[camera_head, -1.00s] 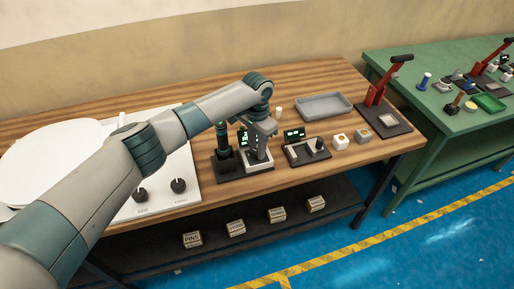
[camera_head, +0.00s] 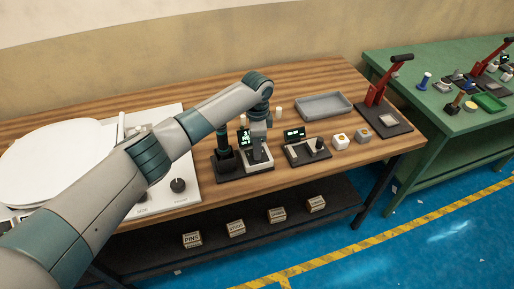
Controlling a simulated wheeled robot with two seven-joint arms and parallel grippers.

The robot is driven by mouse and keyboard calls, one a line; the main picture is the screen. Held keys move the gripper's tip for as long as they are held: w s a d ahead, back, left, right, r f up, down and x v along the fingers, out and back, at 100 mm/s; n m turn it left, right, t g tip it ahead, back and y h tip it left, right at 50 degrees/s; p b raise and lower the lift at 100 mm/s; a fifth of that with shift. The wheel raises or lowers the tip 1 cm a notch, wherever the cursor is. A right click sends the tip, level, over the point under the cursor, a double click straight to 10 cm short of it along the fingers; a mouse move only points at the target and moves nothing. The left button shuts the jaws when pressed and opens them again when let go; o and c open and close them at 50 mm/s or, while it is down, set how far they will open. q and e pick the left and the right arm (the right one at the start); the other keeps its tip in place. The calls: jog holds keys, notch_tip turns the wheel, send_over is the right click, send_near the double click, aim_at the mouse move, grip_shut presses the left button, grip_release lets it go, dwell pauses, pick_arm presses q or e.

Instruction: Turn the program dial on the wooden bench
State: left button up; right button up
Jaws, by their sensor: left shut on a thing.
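The wooden bench (camera_head: 300,98) runs across the middle of the view. My left gripper (camera_head: 257,148) points down at a small device (camera_head: 258,163) with a dark base and a lit green display. Its jaws are shut on what appears to be the program dial there, which the fingers hide. My right gripper is not in view.
A black post stand (camera_head: 225,160) is close left of the gripper. A white panel with a black knob (camera_head: 177,185) is left.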

pick_arm(q)
jog(key=shift+r, duration=0.1)
jog(key=o, duration=1.1)
jog(key=shift+c, duration=0.2)
jog(key=shift+r, duration=0.1)
notch_tip(320, 180, up, 17)
jog(key=b, duration=0.5)
